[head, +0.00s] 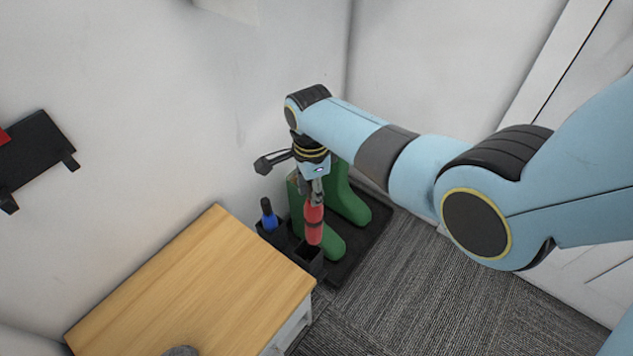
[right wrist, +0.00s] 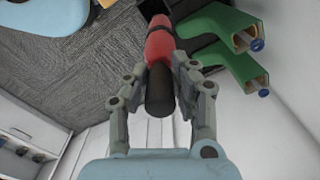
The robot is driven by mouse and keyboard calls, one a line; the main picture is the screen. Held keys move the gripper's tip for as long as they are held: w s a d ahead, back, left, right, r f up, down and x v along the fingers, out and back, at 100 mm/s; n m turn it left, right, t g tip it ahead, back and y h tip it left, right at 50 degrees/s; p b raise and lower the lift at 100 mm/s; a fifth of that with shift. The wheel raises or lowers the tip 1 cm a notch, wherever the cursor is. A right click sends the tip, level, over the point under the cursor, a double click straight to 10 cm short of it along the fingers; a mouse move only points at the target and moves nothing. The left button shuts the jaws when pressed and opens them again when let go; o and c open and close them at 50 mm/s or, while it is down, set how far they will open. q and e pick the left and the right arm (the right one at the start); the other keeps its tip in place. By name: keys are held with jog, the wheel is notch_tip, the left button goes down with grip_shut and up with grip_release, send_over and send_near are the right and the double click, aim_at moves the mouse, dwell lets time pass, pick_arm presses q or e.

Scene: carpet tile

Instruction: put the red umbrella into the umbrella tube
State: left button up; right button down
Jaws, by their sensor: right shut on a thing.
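The red umbrella (head: 314,224) hangs roughly upright in the head view, just above or at the mouth of a black umbrella tube (head: 309,264). I cannot tell whether its tip is inside. My right gripper (head: 317,192) is shut on the umbrella near its dark handle. In the right wrist view, the fingers (right wrist: 163,88) close on both sides of the umbrella (right wrist: 159,45), with the black handle pointing towards the camera. My left gripper is not in view.
A blue umbrella (head: 269,219) stands in a second black compartment behind left. Green boots (head: 348,195) stand close behind and right on a black tray (head: 372,232). A wooden-topped cabinet (head: 200,285) is at front left. A black wall shelf (head: 38,150) hangs at far left.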

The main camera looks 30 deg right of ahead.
jog(key=shift+s+a+f, duration=0.1)
jog(key=shift+s+a, duration=0.1)
jog(key=shift+a, duration=0.4)
jog(key=shift+s+a, duration=0.2)
jog(key=shift+a, duration=0.4)
jog(key=shift+a+f, duration=0.15)
jog(key=b, duration=0.6)
send_over(306, 234)
jog(key=shift+s+a+f, duration=0.1)
jog(key=shift+s+f, duration=0.05)
jog(key=shift+f, duration=1.25)
jog(key=shift+s+a+f, duration=0.1)
jog(key=shift+f, duration=1.35)
jog(key=shift+s+f, duration=0.15)
jog(key=shift+f, duration=1.25)
jog(key=shift+f+b, duration=2.45)
jog(key=shift+f, duration=0.6)
jog(key=c, duration=1)
grip_release()
